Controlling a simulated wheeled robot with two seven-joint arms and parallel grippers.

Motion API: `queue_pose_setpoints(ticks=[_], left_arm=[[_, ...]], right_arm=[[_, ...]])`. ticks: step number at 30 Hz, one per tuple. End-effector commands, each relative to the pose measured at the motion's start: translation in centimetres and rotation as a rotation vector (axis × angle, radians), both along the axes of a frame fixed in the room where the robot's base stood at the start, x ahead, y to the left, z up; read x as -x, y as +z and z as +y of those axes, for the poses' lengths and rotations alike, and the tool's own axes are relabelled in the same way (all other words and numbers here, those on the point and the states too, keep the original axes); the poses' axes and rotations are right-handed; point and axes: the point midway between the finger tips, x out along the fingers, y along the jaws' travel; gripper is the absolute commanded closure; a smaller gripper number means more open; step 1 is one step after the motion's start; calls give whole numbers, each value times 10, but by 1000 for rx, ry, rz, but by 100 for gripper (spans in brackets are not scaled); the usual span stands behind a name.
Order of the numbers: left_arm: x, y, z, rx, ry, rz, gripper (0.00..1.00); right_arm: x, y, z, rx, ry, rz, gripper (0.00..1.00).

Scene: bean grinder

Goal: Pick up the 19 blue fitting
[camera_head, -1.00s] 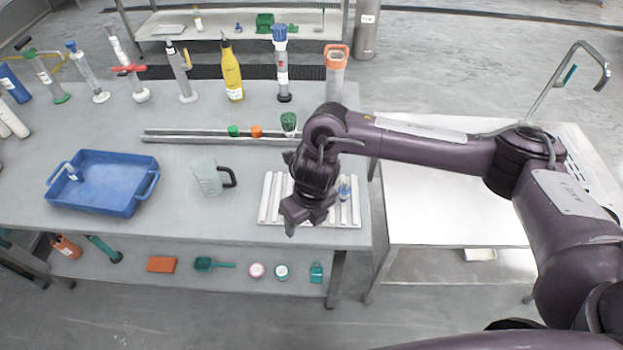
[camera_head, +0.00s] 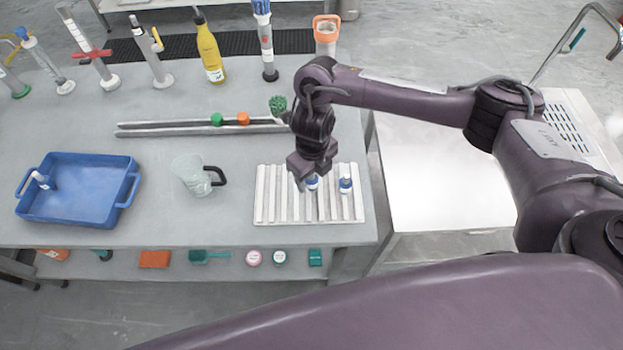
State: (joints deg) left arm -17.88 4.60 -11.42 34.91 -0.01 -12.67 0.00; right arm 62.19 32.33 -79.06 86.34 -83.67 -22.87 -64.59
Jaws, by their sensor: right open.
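Two small white-and-blue fittings stand on the white ribbed rack (camera_head: 262,215) at the table's front right. One fitting (camera_head: 312,184) is directly at my right gripper (camera_head: 306,181) and partly hidden by it. The other fitting (camera_head: 345,184) stands just to the right, clear of the gripper. My right gripper points down and is open; I cannot tell whether its fingers are around or beside the nearer fitting. Another white-and-blue piece (camera_head: 40,179) lies in the blue tray (camera_head: 75,213) at the left. The number on each is too small to read. My left gripper is out of view.
A clear jug (camera_head: 190,172) with a black handle stands left of the rack. A metal rail (camera_head: 165,129) with green and orange pieces runs behind. A yellow bottle (camera_head: 209,52) and several tall cylinders stand at the back. The table between tray and jug is clear.

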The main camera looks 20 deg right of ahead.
Motion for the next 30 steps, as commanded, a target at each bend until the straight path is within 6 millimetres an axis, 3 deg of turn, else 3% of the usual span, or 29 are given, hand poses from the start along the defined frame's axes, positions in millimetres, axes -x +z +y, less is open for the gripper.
queue_pose_setpoints(ticks=[6,11,15,26,30], left_arm=[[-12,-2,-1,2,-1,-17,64],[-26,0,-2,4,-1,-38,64],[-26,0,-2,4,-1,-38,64],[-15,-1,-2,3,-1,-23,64],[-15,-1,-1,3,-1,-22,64]], right_arm=[[1,-30,1,0,0,3,44],[0,-34,1,-1,1,0,44],[0,-34,1,0,1,0,44],[0,-34,1,0,1,0,90],[0,-34,1,0,1,0,93]])
